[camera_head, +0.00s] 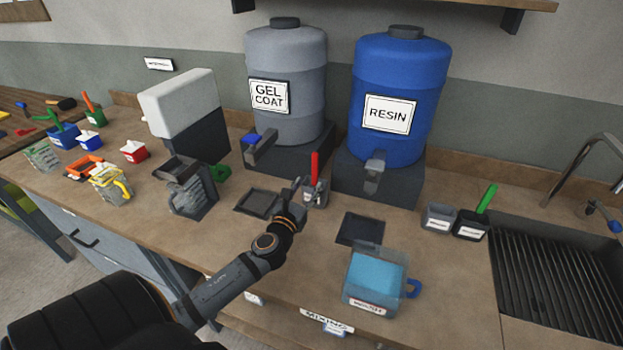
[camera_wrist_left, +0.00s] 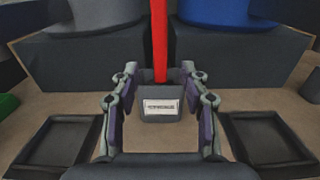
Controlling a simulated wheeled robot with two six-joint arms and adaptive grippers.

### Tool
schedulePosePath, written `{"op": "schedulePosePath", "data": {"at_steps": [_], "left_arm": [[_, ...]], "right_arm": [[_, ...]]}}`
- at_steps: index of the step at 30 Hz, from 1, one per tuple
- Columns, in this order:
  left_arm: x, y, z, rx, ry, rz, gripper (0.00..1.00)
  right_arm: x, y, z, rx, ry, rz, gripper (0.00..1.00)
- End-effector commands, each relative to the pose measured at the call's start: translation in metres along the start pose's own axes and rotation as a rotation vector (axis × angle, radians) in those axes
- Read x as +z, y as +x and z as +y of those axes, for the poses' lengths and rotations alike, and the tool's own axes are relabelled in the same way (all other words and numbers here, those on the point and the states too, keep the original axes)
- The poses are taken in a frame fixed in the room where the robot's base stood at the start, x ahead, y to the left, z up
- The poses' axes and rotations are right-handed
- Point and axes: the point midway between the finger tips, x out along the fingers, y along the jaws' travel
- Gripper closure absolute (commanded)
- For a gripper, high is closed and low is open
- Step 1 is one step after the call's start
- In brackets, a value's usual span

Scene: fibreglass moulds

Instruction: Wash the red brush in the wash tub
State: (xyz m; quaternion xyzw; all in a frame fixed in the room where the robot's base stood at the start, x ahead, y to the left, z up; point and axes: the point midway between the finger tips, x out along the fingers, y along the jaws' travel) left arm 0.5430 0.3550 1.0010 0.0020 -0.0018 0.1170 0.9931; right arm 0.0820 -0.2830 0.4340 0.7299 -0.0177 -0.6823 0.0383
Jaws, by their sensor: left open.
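The red brush (camera_head: 314,168) stands upright in a small grey labelled holder (camera_head: 318,196) between the two drums. In the left wrist view the red handle (camera_wrist_left: 159,42) rises from the holder (camera_wrist_left: 160,108). My left gripper (camera_head: 302,190) is open, in front of the holder, with its fingers (camera_wrist_left: 158,85) on either side of the brush in that view; I cannot tell whether they touch it. A clear tub with blue liquid and a blue handle (camera_head: 373,281) stands at the front of the bench; its label is too small to read. My right gripper is not in view.
The gel coat drum (camera_head: 287,84) and blue resin drum (camera_head: 398,100) stand on dark stands behind. Flat dark trays (camera_head: 257,203) (camera_head: 359,229) lie on both sides. A green-handled brush (camera_head: 487,198) stands in a dark holder by the sink (camera_head: 560,280). A dark jug (camera_head: 188,190) is at left.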

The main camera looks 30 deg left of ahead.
Motion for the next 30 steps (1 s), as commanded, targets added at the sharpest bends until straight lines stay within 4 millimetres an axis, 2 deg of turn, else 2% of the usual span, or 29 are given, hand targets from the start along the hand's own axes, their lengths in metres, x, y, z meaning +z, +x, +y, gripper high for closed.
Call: {"op": "schedulePosePath", "data": {"at_steps": [3,9,13,21,30], "left_arm": [[0.004,0.026,0.000,0.003,-0.005,-0.002,0.55],[0.002,0.057,0.000,0.002,-0.004,0.001,0.55],[0.000,0.066,0.000,0.000,-0.004,0.001,0.55],[0.000,0.068,0.000,0.000,-0.004,0.002,0.55],[0.000,0.068,0.000,0.000,-0.004,0.002,0.94]], "right_arm": [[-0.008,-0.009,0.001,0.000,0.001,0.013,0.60],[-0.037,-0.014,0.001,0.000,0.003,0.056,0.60],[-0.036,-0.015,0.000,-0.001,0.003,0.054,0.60],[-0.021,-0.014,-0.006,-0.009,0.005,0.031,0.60],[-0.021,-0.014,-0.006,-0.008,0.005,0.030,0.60]]}}
